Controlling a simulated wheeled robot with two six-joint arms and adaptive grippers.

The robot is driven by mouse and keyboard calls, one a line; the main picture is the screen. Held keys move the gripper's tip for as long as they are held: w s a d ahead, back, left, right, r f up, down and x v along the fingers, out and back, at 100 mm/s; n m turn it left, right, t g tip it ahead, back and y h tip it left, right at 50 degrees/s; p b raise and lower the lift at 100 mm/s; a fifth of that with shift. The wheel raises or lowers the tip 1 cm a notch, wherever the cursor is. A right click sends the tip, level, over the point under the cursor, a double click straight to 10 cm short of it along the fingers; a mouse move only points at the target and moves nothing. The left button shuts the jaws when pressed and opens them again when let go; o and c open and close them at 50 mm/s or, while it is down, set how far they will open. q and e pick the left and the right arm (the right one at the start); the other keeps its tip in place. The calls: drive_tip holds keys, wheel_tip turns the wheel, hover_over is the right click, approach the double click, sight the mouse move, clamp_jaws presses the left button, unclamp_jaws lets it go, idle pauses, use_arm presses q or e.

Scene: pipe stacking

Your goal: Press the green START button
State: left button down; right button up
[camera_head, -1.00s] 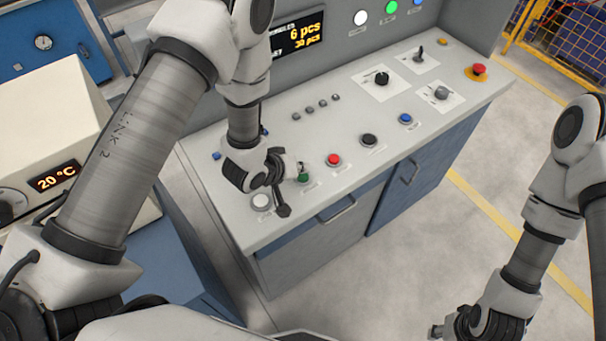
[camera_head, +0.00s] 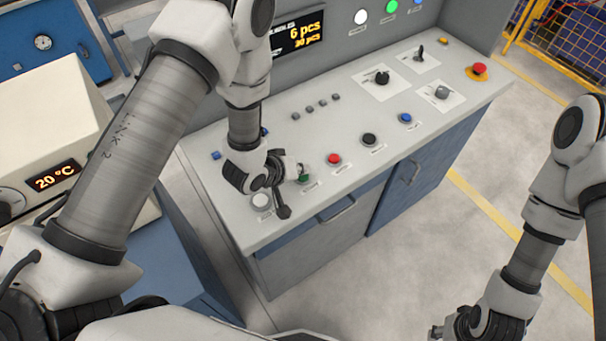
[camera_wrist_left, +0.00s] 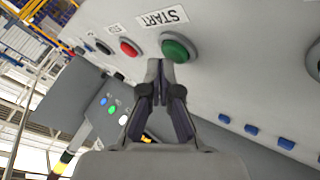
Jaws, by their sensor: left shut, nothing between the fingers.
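The green START button (camera_head: 304,178) is on the front row of the grey control panel (camera_head: 330,130), between the white button and the red button. In the left wrist view the green button (camera_wrist_left: 178,48) sits just beyond my fingertips, beside the START label (camera_wrist_left: 162,18). My left gripper (camera_wrist_left: 160,70) is shut and empty, its tips at the lower edge of the button in that view; I cannot tell whether they touch it. In the head view the left gripper (camera_head: 290,180) partly hides the button. My right gripper (camera_head: 440,330) is low at the bottom right, away from the panel; its fingers are unclear.
A red button (camera_head: 334,160), a black button (camera_head: 369,139) and a white button (camera_head: 261,201) share the front row. A red emergency stop (camera_head: 479,69) is at the far right of the panel. The floor right of the cabinet is free.

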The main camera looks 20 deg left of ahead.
sight(301, 177)
use_arm(q)
drive_tip(key=shift+f, duration=0.4)
idle(0.4)
drive_tip(key=shift+r, duration=0.15)
drive_tip(key=shift+r+p, duration=0.45)
drive_tip(key=shift+r, duration=0.25)
wheel_tip(301, 177, up, 5)
drive_tip(key=p, duration=0.4)
drive_tip(key=shift+r, duration=0.1)
idle(0.3)
idle(0.5)
